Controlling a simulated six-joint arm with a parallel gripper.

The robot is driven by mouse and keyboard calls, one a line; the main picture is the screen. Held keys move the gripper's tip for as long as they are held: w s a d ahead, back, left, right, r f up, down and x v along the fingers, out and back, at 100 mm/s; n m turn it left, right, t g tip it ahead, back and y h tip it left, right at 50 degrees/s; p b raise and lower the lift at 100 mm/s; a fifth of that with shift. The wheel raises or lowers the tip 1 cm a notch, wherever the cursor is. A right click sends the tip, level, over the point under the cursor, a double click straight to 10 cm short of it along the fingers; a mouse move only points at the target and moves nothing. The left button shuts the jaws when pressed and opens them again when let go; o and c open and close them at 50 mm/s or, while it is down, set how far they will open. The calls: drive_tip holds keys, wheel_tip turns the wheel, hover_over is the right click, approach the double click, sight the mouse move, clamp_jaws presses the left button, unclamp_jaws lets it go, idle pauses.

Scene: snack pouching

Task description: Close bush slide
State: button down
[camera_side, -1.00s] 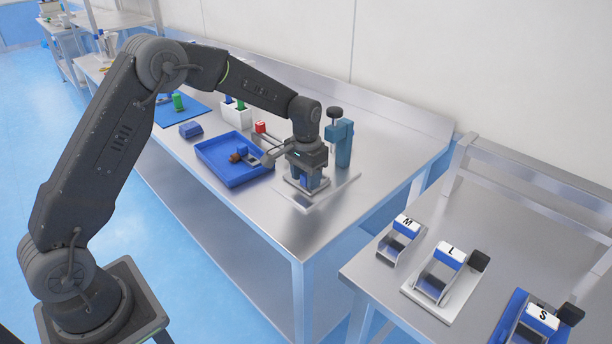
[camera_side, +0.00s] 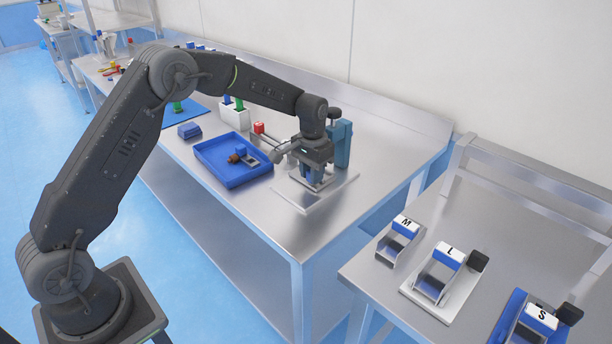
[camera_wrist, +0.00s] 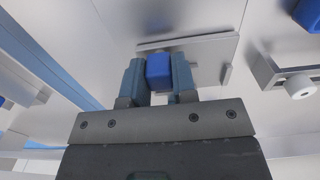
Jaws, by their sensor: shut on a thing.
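My gripper (camera_side: 317,168) is over the metal plate at the right part of the steel bench, in front of a teal column (camera_side: 341,143) with a black knob. In the wrist view my gripper (camera_wrist: 159,78) is shut on a blue block (camera_wrist: 158,66), one finger on each side of it. I take this block to be the handle of the bush slide. The metal plate (camera_wrist: 202,50) lies beyond the block. In the side view the gripper hides most of the block and the parts under it.
A blue tray (camera_side: 218,179) with small parts stands left of the plate. A red-topped part (camera_side: 259,128), a white holder (camera_side: 233,118) and a blue block (camera_side: 190,130) are farther back. Fixtures marked M (camera_side: 404,226), L (camera_side: 450,255) and S (camera_side: 541,318) stand on the right table.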

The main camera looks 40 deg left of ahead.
drive_tip(key=shift+w, duration=0.5)
drive_tip(key=c, duration=0.9)
unclamp_jaws()
wheel_tip(320, 180, up, 14)
drive_tip(key=shift+f, duration=0.1)
drive_tip(key=shift+c, duration=0.5)
